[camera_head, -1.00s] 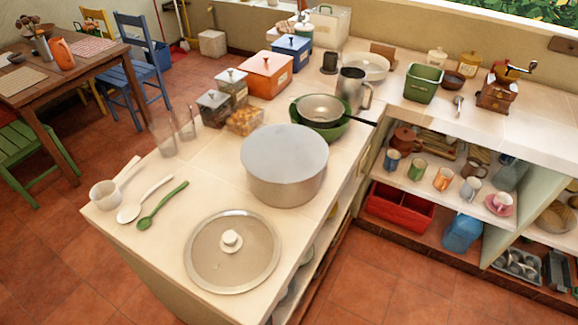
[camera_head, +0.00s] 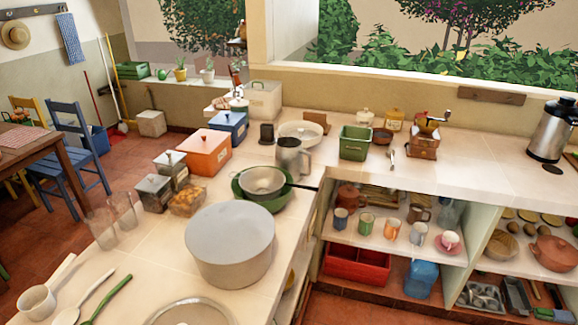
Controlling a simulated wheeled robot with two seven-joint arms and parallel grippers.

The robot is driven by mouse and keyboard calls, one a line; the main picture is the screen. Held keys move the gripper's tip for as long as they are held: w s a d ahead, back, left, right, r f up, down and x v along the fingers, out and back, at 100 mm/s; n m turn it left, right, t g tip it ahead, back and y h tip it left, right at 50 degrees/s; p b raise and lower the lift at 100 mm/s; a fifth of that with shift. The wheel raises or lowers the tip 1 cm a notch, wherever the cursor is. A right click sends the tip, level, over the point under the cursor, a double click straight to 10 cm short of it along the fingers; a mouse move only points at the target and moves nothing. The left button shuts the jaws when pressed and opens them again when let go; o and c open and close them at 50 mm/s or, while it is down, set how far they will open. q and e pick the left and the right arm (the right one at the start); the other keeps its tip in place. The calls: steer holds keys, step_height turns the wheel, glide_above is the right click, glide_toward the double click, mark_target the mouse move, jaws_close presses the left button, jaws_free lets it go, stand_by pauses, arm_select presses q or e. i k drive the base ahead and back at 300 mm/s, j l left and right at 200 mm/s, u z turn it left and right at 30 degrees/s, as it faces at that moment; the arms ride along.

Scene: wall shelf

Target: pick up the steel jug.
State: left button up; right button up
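A steel jug (camera_head: 290,158) stands upright on the light counter, near the inner corner, with its handle toward the right. Its lower front is partly hidden by a steel colander (camera_head: 262,180) set in a green bowl (camera_head: 270,204). A taller steel vessel with a black top (camera_head: 549,132) stands at the far right of the counter. Neither of my grippers shows in the head view.
A large steel pot (camera_head: 230,262) stands in front of the bowl. The right counter has clear room.

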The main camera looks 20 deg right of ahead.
mark_target(289, 154)
steer(key=l+u, duration=0.1)
steer(key=u, duration=0.3)
steer(key=l+u, duration=0.15)
steer(key=u, duration=0.25)
steer(key=k+l+u, duration=0.2)
steer(key=l, duration=0.2)
steer(key=l+u, duration=0.2)
steer(key=l, duration=0.15)
steer(key=k+l+u, duration=0.2)
steer(key=l, duration=0.15)
steer(key=k+l+u, duration=0.2)
steer(key=l, duration=0.15)
steer(key=k+l, duration=0.2)
steer(key=l, duration=0.2)
steer(key=k+l, duration=0.15)
steer(key=l, duration=0.2)
steer(key=k+l+u, duration=0.1)
steer(key=l, duration=0.3)
steer(key=k+l, duration=0.3)
